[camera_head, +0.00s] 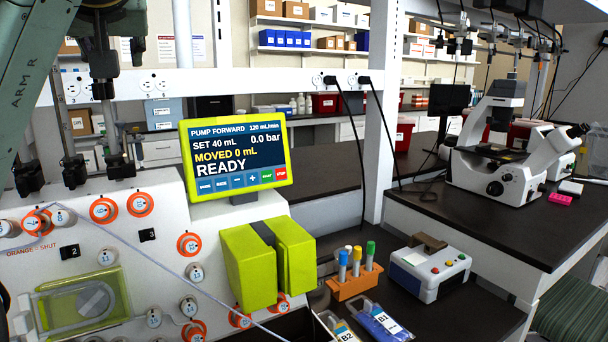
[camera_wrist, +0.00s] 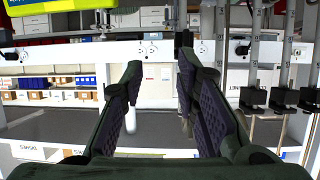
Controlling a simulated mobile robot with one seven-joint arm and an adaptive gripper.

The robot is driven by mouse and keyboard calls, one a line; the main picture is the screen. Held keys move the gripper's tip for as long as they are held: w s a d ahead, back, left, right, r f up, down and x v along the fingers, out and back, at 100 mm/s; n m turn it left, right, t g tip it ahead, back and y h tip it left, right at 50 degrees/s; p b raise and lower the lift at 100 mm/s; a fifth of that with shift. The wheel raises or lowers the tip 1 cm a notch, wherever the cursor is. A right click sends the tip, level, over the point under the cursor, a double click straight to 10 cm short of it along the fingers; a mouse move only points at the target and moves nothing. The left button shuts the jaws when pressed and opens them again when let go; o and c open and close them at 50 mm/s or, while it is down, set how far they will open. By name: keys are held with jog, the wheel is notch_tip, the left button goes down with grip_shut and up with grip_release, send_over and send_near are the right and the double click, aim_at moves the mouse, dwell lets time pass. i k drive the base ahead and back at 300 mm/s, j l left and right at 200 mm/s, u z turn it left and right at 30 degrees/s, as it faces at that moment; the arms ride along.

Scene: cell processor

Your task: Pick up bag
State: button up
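Two labelled bags lie at the bottom edge of the head view, in front of the orange tube rack. The bag marked B1 (camera_head: 378,320) looks blue with a white label. The bag marked B2 (camera_head: 338,328) is paler and lies to its left, partly cut off by the frame. My gripper (camera_wrist: 158,75) is open in the wrist view, with its two dark fingers apart and nothing between them. No bag shows in the wrist view. My green arm enters the head view at the upper left, well away from the bags.
The orange rack (camera_head: 354,284) holds several capped tubes. A white box with buttons (camera_head: 430,272) stands to its right. The white processor with its READY screen (camera_head: 235,155) and green pump block (camera_head: 262,265) stands left of the bags. A microscope (camera_head: 500,150) is on the right bench.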

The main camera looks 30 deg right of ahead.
aim_at(374, 318)
jog(key=z, duration=1.2)
jog(key=k, duration=0.5)
